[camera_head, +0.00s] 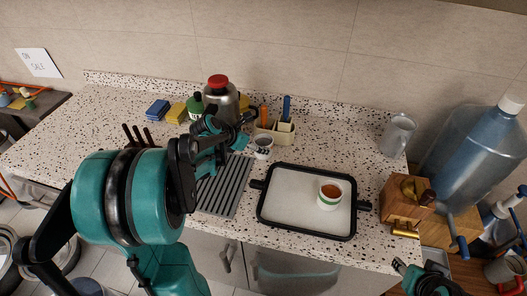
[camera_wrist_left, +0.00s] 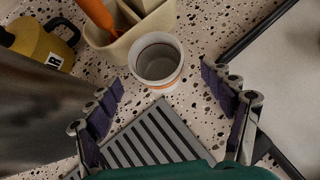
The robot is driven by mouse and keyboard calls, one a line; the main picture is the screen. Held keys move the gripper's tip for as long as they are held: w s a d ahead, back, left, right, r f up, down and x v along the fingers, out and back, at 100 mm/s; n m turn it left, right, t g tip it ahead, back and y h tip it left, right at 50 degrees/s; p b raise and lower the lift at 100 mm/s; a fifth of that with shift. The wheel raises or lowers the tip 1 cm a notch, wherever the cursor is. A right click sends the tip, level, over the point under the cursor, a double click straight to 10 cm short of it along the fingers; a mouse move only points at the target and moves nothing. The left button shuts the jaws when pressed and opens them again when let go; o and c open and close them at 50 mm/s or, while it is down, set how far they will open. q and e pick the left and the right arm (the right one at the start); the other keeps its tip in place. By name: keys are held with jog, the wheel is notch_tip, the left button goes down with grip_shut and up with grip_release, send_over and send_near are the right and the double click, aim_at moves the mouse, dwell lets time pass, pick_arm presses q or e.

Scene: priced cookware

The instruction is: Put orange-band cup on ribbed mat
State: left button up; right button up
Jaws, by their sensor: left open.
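The orange-band cup (camera_wrist_left: 157,62) is white and stands upright on the speckled counter, just behind the ribbed mat. In the head view the cup (camera_head: 263,151) stands between the mat and a cream utensil holder. The grey ribbed mat (camera_head: 228,190) lies flat left of the tray, partly hidden by my left arm; its slats (camera_wrist_left: 150,135) also show in the wrist view. My left gripper (camera_head: 238,136) is open and empty, with its fingers on either side of the cup's near side in the wrist view. My right gripper (camera_head: 428,280) is only partly visible at the bottom right.
A black-rimmed tray (camera_head: 283,229) holds another white cup (camera_head: 329,199) with orange-brown contents. A glass jug (camera_head: 397,135) and wooden block (camera_head: 407,207) are right.

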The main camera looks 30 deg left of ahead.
aim_at(264, 144)
pick_arm(q)
jog(key=b+x, duration=0.2)
jog(key=x, duration=0.4)
jog(key=shift+w+a+r, duration=0.1)
jog(key=shift+w+r, duration=0.05)
jog(key=shift+r, duration=0.25)
jog(key=shift+c, duration=0.3)
jog(key=c, duration=1.4)
